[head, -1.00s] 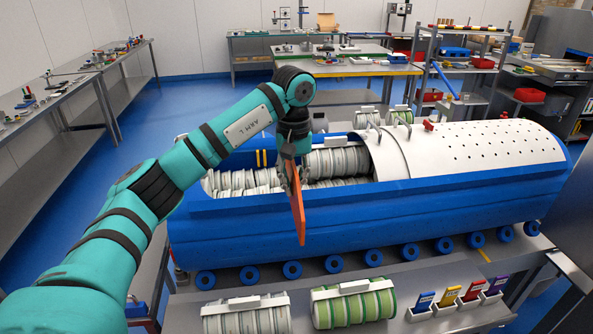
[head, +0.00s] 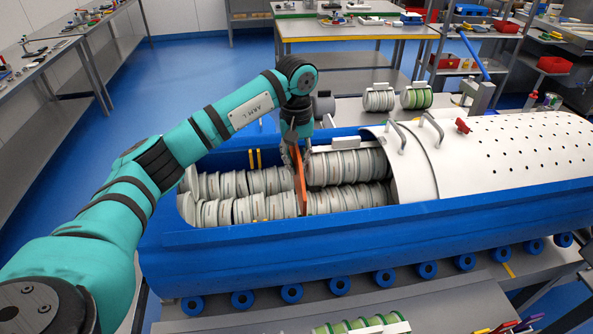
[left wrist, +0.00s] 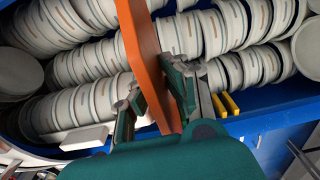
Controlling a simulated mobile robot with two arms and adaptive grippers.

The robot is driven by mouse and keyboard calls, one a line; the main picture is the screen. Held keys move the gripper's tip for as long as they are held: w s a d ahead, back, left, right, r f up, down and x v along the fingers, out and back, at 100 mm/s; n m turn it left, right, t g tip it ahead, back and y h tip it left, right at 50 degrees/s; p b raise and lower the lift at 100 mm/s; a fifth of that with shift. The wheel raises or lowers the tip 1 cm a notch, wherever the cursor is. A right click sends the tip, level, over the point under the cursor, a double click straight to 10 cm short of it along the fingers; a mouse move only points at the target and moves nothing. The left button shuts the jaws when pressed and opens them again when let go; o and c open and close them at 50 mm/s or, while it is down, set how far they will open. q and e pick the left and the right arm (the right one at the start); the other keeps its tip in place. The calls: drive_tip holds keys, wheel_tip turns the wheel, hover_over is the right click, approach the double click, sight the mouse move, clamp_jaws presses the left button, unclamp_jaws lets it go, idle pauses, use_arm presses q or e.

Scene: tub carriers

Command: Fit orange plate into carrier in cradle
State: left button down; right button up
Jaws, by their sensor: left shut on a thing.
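The orange plate (head: 300,183) stands on edge, seen nearly edge-on, among rows of white ribbed carriers (head: 345,168) in the open blue tub (head: 340,247). My left gripper (head: 296,150) is shut on the plate's upper part. In the left wrist view, the plate (left wrist: 150,60) runs between the fingers of the left gripper (left wrist: 158,98), with ribbed carriers on both sides. Whether the plate's lower edge is seated in a slot is hidden. I cannot tell which part is the cradle. My right gripper is out of view.
A white perforated cover (head: 500,155) with handles closes the tub's right part. Two yellow tabs (left wrist: 225,104) stand at the tub's edge. Ribbed carriers with green bands stand on the bench behind (head: 416,96) and at the front (head: 362,326).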

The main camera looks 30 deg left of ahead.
sight(297, 145)
use_arm(q)
drive_tip(key=shift+f, duration=0.4)
drive_tip(key=f, duration=0.1)
drive_tip(key=f+p, duration=0.1)
drive_tip(key=f, duration=0.1)
drive_tip(key=shift+w+f+p, duration=0.15)
drive_tip(key=shift+w+p, duration=0.1)
drive_tip(key=shift+p, duration=0.05)
drive_tip(key=shift+f, duration=0.25)
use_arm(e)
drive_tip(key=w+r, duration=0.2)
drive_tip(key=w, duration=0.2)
use_arm(q)
drive_tip(key=c, duration=1.8)
unclamp_jaws()
drive_tip(key=shift+f, duration=0.1)
drive_tip(key=shift+c, duration=0.2)
drive_tip(key=o, duration=0.4)
drive_tip(key=shift+r, duration=0.25)
wheel_tip(297, 145, up, 10)
drive_tip(key=b, duration=0.4)
drive_tip(key=shift+r+b, duration=0.25)
drive_tip(key=shift+b, duration=0.1)
drive_tip(key=shift+r, duration=0.6)
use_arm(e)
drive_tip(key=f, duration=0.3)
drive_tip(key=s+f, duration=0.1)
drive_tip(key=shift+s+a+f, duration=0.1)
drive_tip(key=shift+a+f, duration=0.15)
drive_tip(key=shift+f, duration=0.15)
